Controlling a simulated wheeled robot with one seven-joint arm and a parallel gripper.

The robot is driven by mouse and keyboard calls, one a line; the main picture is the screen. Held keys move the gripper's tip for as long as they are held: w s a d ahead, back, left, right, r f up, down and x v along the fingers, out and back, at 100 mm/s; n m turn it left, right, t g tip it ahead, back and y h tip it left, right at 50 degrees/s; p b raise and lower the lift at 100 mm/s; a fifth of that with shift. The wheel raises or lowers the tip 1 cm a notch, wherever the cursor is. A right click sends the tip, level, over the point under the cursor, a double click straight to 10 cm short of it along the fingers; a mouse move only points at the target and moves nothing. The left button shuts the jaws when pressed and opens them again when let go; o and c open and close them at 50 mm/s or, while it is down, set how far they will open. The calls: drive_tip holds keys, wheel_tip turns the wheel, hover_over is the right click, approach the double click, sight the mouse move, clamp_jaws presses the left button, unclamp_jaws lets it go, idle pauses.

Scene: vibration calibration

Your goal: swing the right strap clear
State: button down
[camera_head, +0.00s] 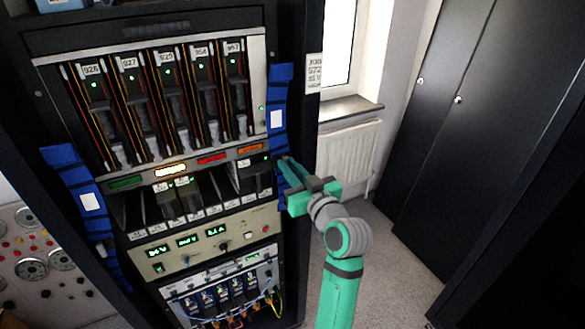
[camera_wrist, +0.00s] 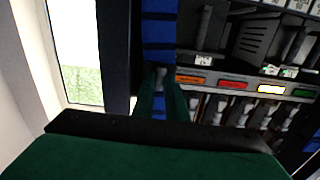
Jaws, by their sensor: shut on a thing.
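The right strap (camera_head: 277,117) is a blue segmented band with a white label, running down the right edge of the rack front. It also shows in the wrist view (camera_wrist: 159,30), running up from my fingers. My gripper (camera_head: 284,170) is at the strap's lower part, with its green fingers pointing at the rack. In the wrist view my gripper (camera_wrist: 159,95) has the fingers close on either side of a small grey piece on the strap, and it is shut on the strap there. The exact contact is partly hidden by the fingers. The left strap (camera_head: 85,200) lies across the rack's left edge.
The rack (camera_head: 150,40) holds several numbered modules, coloured label strips and a beige panel (camera_head: 210,240) with green displays. To the right are a radiator (camera_head: 350,155), a window and dark cabinets (camera_head: 450,120). Grey floor (camera_head: 390,270) is open between the rack and the cabinets.

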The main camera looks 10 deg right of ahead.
drive_tip(key=c, duration=1.8)
unclamp_jaws()
drive_tip(key=shift+o, duration=0.2)
drive_tip(key=v, duration=1.1)
drive_tip(key=shift+a+r, duration=0.1)
